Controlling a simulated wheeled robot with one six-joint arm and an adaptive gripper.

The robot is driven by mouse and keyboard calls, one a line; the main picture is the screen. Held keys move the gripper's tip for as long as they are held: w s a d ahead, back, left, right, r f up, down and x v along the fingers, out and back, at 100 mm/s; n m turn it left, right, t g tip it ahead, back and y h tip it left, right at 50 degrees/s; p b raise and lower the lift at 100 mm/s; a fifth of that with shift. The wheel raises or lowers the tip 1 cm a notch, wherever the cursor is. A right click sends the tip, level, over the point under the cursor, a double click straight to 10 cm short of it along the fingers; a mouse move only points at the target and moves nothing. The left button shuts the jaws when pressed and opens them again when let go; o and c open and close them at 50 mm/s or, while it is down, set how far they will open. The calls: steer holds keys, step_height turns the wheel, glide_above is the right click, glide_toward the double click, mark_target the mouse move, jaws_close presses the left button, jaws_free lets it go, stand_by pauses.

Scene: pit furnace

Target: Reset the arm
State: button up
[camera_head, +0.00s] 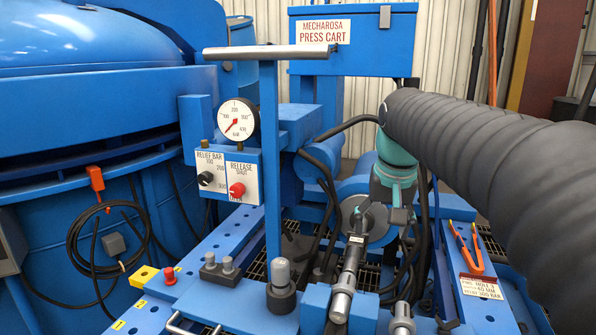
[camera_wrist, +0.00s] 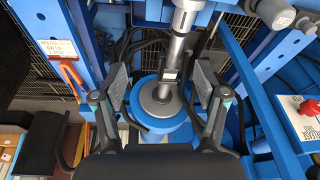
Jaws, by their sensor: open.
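My gripper (camera_wrist: 161,88) is open in the wrist view, its two dark fingers spread left and right. Nothing is held between them. A silver rod with a round flange (camera_wrist: 160,98) shows in the gap, and I cannot tell how far below the fingers it lies. In the head view my arm reaches in from the right edge, over the blue press cart (camera_head: 325,75). My gripper (camera_head: 375,222) points down there beside the round metal flange and rod (camera_head: 350,268). The fingertips are partly lost among dark hoses.
A T-handle post (camera_head: 270,150) stands left of the arm. A gauge (camera_head: 237,119) sits above a panel with a black and a red knob (camera_head: 237,189). Dark hoses crowd the gripper. A blue furnace vessel (camera_head: 90,100) fills the left.

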steer(key=s+f+n+t, duration=0.1)
steer(key=s+f, duration=0.5)
steer(key=s, duration=0.4)
steer(key=s+f+t, duration=0.1)
steer(key=s+f, duration=0.6)
steer(key=s, duration=0.3)
steer(key=shift+s+f+n+t, duration=0.25)
steer(key=shift+s+n+t, duration=0.05)
steer(key=shift+s+n, duration=0.1)
